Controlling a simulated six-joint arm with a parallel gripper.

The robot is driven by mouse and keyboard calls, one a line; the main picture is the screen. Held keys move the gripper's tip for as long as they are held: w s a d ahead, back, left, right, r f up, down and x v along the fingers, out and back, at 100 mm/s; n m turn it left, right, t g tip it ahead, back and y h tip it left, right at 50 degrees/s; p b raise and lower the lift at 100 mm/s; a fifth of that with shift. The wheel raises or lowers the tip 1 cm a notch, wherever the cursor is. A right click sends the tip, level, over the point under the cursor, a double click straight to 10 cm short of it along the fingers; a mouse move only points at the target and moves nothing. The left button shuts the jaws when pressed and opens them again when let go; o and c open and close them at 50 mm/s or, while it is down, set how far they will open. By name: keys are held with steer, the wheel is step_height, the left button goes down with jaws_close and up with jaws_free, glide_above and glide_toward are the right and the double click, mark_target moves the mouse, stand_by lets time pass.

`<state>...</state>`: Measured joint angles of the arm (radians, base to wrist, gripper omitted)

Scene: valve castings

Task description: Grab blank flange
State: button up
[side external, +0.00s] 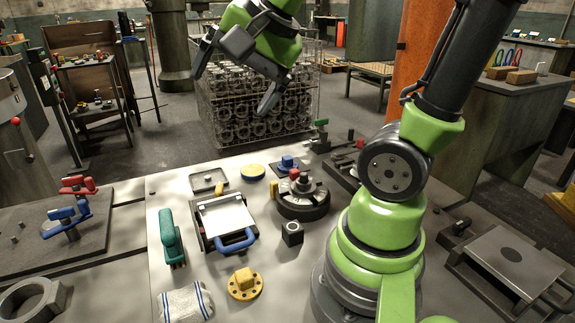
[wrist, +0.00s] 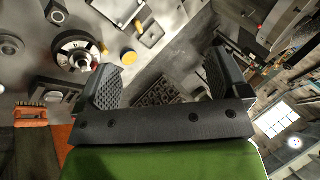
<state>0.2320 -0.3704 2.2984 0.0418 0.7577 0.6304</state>
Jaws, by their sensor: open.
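A yellow round flange (side external: 244,284) with holes around its rim and a square yellow block on top lies flat near the front of the grey table (side external: 140,240). It looks like the blank flange. I cannot make it out in the wrist view. My gripper (side external: 232,92) is open and empty, high above the back of the table and far from the flange. In the wrist view my gripper (wrist: 163,80) has nothing between its fingers.
A green-handled tool (side external: 170,238), a plate with a blue handle (side external: 228,218), a black round fixture (side external: 302,196), a small black block (side external: 292,233) and a striped cloth roll (side external: 186,302) surround the flange. A yellow disc (side external: 253,171) lies farther back. A wire cage (side external: 260,110) stands behind.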

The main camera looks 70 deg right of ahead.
steer(key=w+d+f+m+g+h, duration=0.1)
steer(key=w+d+f+m, duration=0.3)
steer(key=d+m, duration=0.45)
steer(key=m+g+h, duration=0.2)
steer(key=m+g, duration=0.1)
steer(key=m, duration=1.9)
glide_toward(287, 157)
steer(key=shift+m, duration=0.45)
steer(key=x, duration=0.4)
steer(key=shift+w+f, duration=0.1)
steer(key=shift+w, duration=0.05)
steer(key=shift+h, duration=0.3)
steer(key=shift+x, duration=3.15)
steer(key=shift+a, duration=0.15)
steer(key=shift+c, duration=0.2)
